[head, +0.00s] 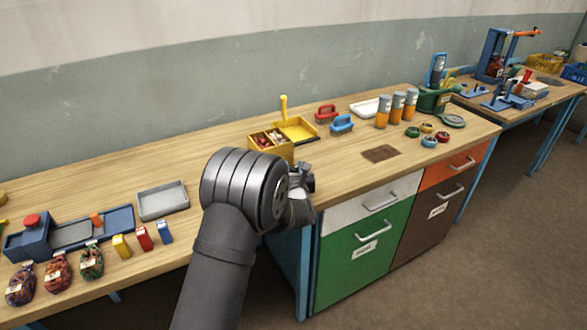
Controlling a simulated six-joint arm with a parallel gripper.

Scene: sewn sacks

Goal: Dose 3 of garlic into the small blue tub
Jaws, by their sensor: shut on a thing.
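My gripper (300,194) is at the middle of the view, mostly behind my own wrist, by the front edge of the bench. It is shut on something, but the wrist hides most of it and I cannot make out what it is. Small round tubs stand at the right of the bench; the blue one (428,142) is at their front, well right of my gripper. A yellow compartment box (272,150) with small reddish and pale pieces sits just behind my gripper. I cannot tell whether any piece is garlic.
Filled net sacks (57,272) stand at the left front, near a blue device (28,238) and a grey tray (163,202). Orange-grey canisters (398,104) and a green machine (434,100) stand at the back right. The bench front right of my gripper is mostly clear.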

